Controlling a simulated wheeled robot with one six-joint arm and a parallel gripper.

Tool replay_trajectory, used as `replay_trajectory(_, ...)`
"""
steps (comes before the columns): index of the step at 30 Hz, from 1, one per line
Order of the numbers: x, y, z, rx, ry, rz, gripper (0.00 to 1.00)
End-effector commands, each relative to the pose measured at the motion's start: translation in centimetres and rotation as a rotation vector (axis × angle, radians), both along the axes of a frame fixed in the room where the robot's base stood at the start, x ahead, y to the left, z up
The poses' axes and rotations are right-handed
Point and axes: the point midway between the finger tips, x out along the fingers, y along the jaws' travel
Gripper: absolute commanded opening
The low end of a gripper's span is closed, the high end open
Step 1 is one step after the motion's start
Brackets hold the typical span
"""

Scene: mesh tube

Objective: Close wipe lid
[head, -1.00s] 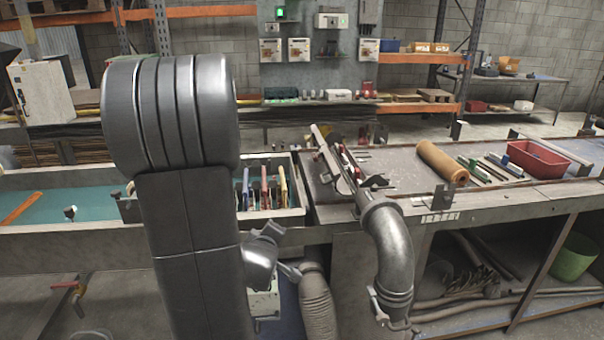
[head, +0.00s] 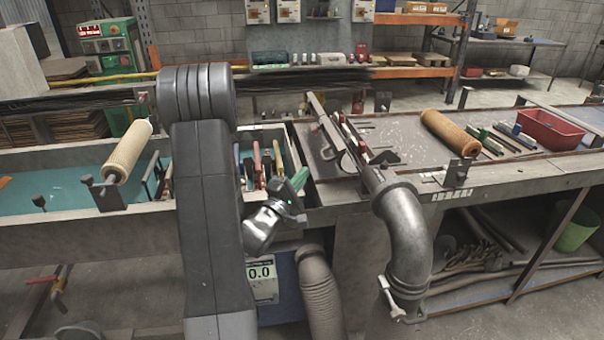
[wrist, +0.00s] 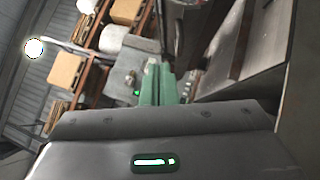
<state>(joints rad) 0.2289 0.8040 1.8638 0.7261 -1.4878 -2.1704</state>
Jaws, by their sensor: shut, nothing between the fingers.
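My gripper (head: 299,180) shows green fingers at the end of my arm, in front of the right end of the trough. In the wrist view the green fingers (wrist: 155,85) are together with nothing held between them. I cannot make out a wipe container or its lid in either view. My arm covers part of the trough and bench.
A trough (head: 60,225) with a teal floor runs left, with a pale roller (head: 128,152) mounted over it. Upright coloured items (head: 267,165) stand behind my gripper. To the right are a pipe elbow (head: 405,225), an orange-brown roll (head: 449,133) and a red bin (head: 549,130).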

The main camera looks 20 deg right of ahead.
Motion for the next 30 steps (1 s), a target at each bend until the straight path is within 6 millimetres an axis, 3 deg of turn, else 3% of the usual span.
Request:
replay_trajectory(9, 3.6, -5.6, 2.2, 0.0, -0.002, -0.002, 0.0)
replay_trajectory(15, 3.0, -8.2, 3.2, 0.001, -0.001, -0.001, 0.0)
replay_trajectory(30, 2.8, -9.1, 3.3, 0.001, -0.001, 0.002, 0.0)
